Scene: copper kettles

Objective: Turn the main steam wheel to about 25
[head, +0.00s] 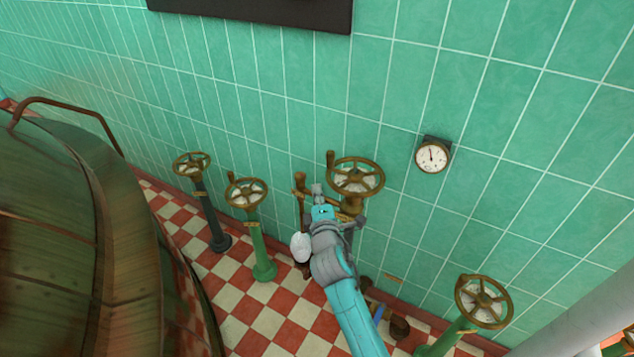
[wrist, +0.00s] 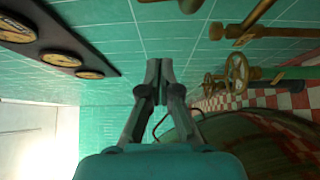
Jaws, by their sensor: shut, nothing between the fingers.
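Several brass handwheels stand on posts along the tiled wall; their labels are too small to read, so I cannot tell for certain which is the main steam wheel. The largest-looking upright-post wheel (head: 355,176) has a spoked rim and a knob standing up at its left. My gripper (head: 318,190) is just left of this wheel in the head view, shut and empty; I cannot tell whether it touches the rim. In the wrist view my gripper's fingertips (wrist: 158,65) are together with nothing between them. A round dial gauge (head: 431,158) hangs right of the wheel, its needle pointing about upward.
Other handwheels stand at the left (head: 191,165), near left (head: 246,193) and lower right (head: 483,302). A large copper kettle (head: 90,240) fills the left. A dark gauge panel (wrist: 55,45) is on the wall. Red and white floor (head: 240,320) shows between.

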